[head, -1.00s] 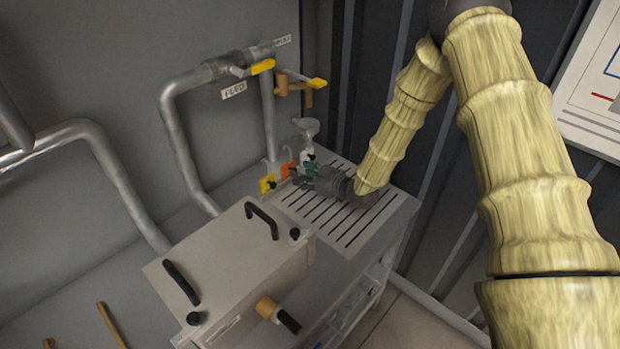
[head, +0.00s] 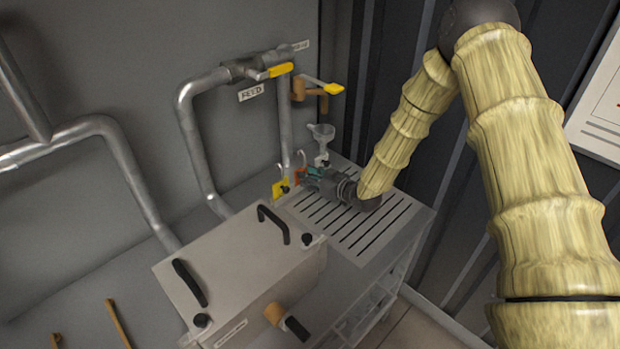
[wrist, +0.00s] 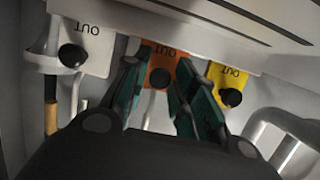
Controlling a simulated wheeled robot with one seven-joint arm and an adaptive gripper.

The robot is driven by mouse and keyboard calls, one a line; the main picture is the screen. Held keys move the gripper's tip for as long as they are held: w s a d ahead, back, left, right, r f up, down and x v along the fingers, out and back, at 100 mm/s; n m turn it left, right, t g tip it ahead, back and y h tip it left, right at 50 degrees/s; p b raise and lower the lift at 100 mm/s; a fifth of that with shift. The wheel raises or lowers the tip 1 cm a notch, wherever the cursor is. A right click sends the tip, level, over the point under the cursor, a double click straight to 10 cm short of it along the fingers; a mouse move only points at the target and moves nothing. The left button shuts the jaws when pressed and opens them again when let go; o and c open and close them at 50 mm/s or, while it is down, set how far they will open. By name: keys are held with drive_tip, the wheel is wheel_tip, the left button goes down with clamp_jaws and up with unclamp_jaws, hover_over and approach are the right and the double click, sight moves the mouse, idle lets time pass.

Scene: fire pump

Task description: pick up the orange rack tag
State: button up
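The orange rack tag (wrist: 165,62) hangs from the rack in the wrist view, marked OUT, with a black knob (wrist: 160,78) on it. It also shows in the head view (head: 299,176), partly covered by my gripper. My gripper (wrist: 164,66) has its teal fingers apart, one on each side of the knob, with the tips over the tag. A small gap shows beside the knob, so it looks open; contact with the tag cannot be told. In the head view my gripper (head: 313,174) lies low over the slotted top.
A yellow tag (wrist: 228,84) and a white tag (wrist: 82,45) hang close on either side, each with a black knob. A funnel (head: 321,133) stands behind the gripper. A handled grey box (head: 235,270) is in front of the slotted top (head: 400,218). Pipes run along the wall.

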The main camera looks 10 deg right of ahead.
drive_tip(key=shift+c, duration=1.3)
drive_tip(key=shift+r, duration=0.15)
drive_tip(key=shift+c, duration=0.4)
drive_tip(key=shift+r+p, duration=1.05)
drive_tip(key=shift+r, duration=1.1)
